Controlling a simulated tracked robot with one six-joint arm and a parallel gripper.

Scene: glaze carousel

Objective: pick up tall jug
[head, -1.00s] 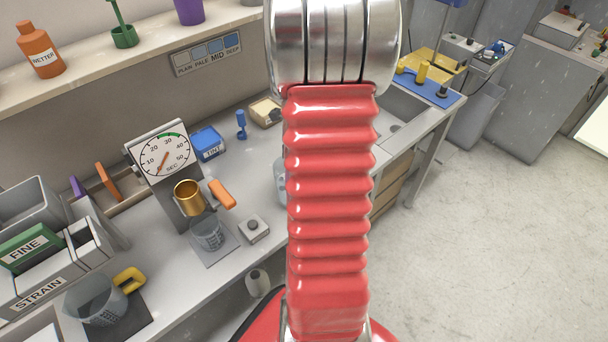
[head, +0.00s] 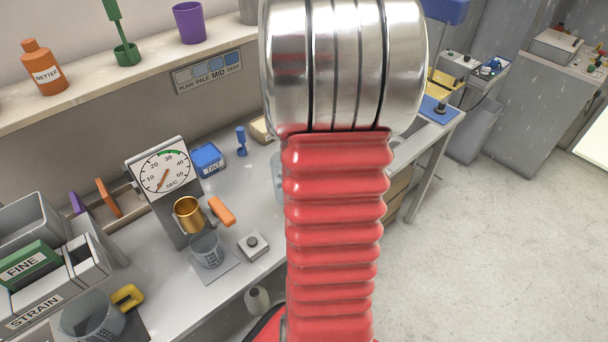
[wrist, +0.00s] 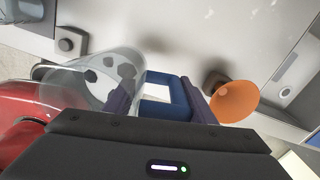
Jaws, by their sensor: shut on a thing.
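The tall jug (wrist: 85,85) is clear, with dark marks on its wall and a blue handle (wrist: 157,108). In the wrist view it lies left of centre. My gripper (wrist: 160,92) is shut on the handle, with one dark finger on each side. In the head view only a narrow clear strip of the jug (head: 277,172) shows at the left edge of my red arm. My arm hides the rest of it and my gripper there. The jug appears lifted off the bench; the gap below it is hidden.
An orange funnel (wrist: 235,100) is right of the handle. A grey button box (head: 253,246), a clear beaker (head: 207,251), a brass cup (head: 188,215) and a dial timer (head: 165,171) stand to the left. A clear jug with a yellow handle (head: 127,297) is at front left.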

